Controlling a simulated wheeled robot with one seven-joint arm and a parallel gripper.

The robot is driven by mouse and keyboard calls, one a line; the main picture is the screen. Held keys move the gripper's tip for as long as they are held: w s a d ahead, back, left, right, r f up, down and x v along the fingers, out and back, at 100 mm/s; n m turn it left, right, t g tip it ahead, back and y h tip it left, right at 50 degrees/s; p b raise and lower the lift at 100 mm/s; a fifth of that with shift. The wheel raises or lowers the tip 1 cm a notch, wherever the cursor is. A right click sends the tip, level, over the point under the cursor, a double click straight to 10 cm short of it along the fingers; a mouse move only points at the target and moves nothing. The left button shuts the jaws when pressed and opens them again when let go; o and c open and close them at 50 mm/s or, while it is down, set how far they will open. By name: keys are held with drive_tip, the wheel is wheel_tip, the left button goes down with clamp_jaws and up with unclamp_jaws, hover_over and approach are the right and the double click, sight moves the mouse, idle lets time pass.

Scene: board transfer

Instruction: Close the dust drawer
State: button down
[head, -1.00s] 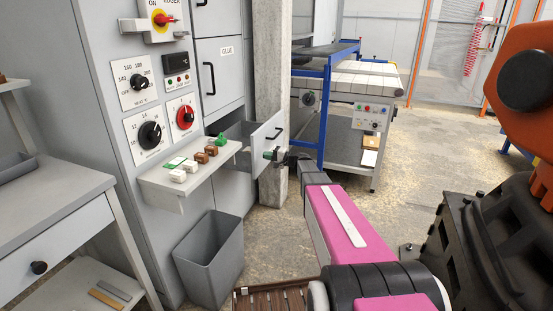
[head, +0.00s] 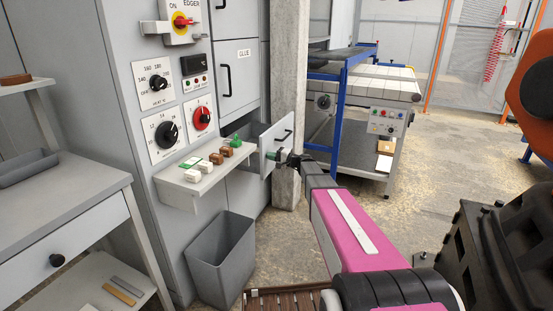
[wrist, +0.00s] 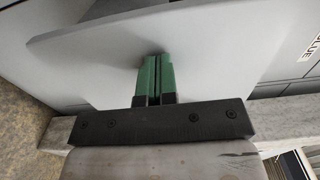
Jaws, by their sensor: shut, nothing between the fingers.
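The dust drawer is a light grey drawer in the grey cabinet, below the GLUE drawer. It stands partly open, its front panel (head: 277,142) apart from the cabinet face and its dark inside showing behind. A black handle is on the front's upper part. My gripper (head: 271,156) is at the outer side of the front panel, below the handle. In the wrist view its green fingers (wrist: 156,75) are together and empty, with their tips at the drawer front (wrist: 210,50). The exact contact at the tips is hard to tell.
A small shelf (head: 182,188) with white and brown blocks and a green piece juts out left of the drawer. A grey bin (head: 222,258) stands below. A concrete post (head: 288,70) and a blue-framed rack (head: 345,110) are close on the right.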

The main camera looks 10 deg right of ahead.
drive_tip(key=x, duration=2.3)
drive_tip(key=shift+w, duration=0.1)
drive_tip(key=v, duration=1.4)
drive_tip(key=shift+s+d, duration=0.2)
drive_tip(key=shift+s, duration=0.05)
drive_tip(key=s+d+f+n+g+h, duration=0.25)
drive_tip(key=s+f, duration=0.25)
drive_tip(key=s, duration=0.7)
drive_tip(key=s+d+f+n+g+h, duration=0.2)
drive_tip(key=s+f+g+h, duration=0.25)
drive_tip(key=s, duration=0.65)
drive_tip(key=s+d+f+g+h, duration=0.1)
drive_tip(key=s+d+h, duration=0.3)
drive_tip(key=s, duration=0.6)
drive_tip(key=s+d+f+n+g+h, duration=0.1)
drive_tip(key=s+d+h, duration=0.3)
drive_tip(key=s+d, duration=0.4)
drive_tip(key=shift+s+d+f+h, duration=0.35)
drive_tip(key=shift+s+f, duration=0.4)
drive_tip(key=shift+s, duration=0.35)
drive_tip(key=shift+n, duration=0.25)
